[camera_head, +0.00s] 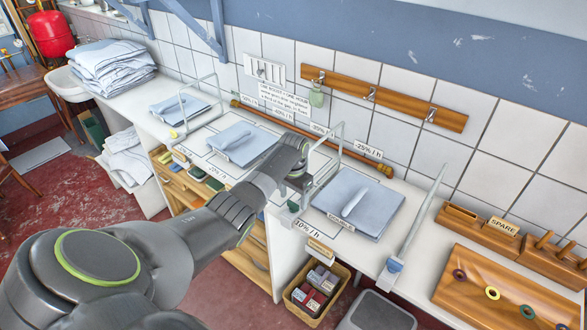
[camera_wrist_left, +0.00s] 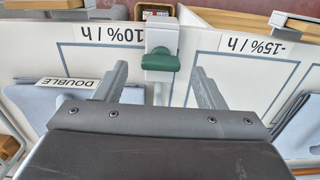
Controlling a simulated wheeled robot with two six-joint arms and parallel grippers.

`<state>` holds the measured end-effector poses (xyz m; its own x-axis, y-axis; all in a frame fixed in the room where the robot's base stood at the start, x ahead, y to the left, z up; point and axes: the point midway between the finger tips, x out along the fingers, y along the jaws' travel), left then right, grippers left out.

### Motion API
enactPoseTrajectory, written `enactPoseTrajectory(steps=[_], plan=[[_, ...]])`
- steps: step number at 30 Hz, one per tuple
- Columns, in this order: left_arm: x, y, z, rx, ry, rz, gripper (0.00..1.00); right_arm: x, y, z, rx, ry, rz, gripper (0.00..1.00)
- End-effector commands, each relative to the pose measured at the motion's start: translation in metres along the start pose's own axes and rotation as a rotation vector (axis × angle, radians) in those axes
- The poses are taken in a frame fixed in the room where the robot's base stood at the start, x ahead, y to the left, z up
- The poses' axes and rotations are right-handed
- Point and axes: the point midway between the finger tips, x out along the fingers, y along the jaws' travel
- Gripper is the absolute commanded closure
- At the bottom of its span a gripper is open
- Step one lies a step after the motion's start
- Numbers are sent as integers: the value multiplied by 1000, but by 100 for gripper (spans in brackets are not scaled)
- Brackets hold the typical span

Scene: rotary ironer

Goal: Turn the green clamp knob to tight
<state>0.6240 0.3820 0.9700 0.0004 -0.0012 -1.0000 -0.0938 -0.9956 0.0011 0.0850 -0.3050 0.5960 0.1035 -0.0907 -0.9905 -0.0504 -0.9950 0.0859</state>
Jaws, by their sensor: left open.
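The green clamp knob (camera_wrist_left: 160,60) sits on a pale clamp block (camera_wrist_left: 161,38) at the counter edge, between the "10% / h" and "-15% / h" labels in the left wrist view. Its grip lies roughly crosswise there. In the head view the knob (camera_head: 293,206) shows small at the counter's front edge, just below my left gripper (camera_head: 302,187). In the left wrist view my left gripper (camera_wrist_left: 161,82) is open and empty. Its two fingers stand left and right of the knob with a gap on each side. My right gripper is in neither view.
A wire frame rises beside the green knob. Another clamp with a blue knob (camera_head: 394,264) stands to the right, and a yellow one (camera_head: 173,134) to the left. Folded blue cloths (camera_head: 358,203) lie on the white counter. A basket of boxes (camera_head: 317,290) stands below.

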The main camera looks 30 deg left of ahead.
Motion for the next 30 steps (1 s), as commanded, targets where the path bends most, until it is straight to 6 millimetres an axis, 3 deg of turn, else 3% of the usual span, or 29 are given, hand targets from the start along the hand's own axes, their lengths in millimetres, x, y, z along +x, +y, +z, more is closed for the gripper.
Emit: enactPoseTrajectory(steps=[17, 19, 24, 30], plan=[[-120, 0, -1, 1, 5, -4, 36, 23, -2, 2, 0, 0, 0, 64], [-136, 0, 0, 1, 4, -2, 36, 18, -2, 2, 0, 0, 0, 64], [-151, 0, 0, 0, 1, -2, 36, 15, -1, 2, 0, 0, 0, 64], [-154, 0, 0, 0, 0, -2, 36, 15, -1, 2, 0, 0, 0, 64]])
